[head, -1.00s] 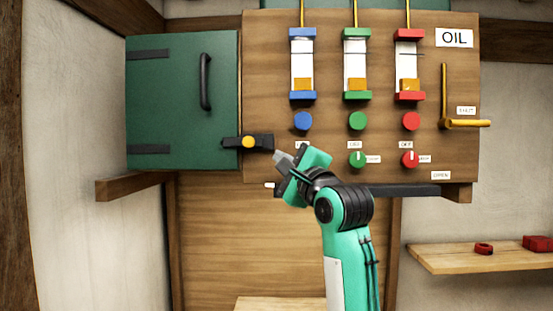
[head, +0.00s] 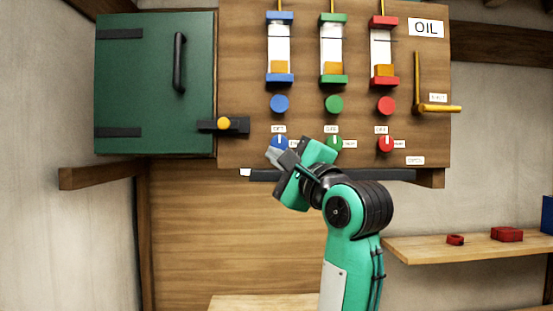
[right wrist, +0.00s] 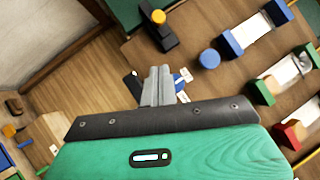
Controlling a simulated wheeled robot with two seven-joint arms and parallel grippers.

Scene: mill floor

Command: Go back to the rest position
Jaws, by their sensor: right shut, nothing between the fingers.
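My right gripper (head: 276,156) is shut and empty in front of the lower part of the wooden oil panel (head: 232,90). In the head view its tip overlaps the lower blue knob (head: 274,141), partly hiding it; I cannot tell whether they touch. The closed grey fingers also show in the right wrist view (right wrist: 158,86), with part of the blue knob just beside them. The green door (head: 140,85) at the left is closed, and the black latch with a yellow knob (head: 224,124) lies across its right edge. My left gripper is not in view.
Three gauges, blue (head: 279,48), green (head: 333,50) and red (head: 382,52), stand above round buttons. A yellow lever (head: 418,85) is at the right. A dark rail (head: 390,175) runs below the panel. A shelf (head: 470,248) with red parts (head: 507,234) is at lower right.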

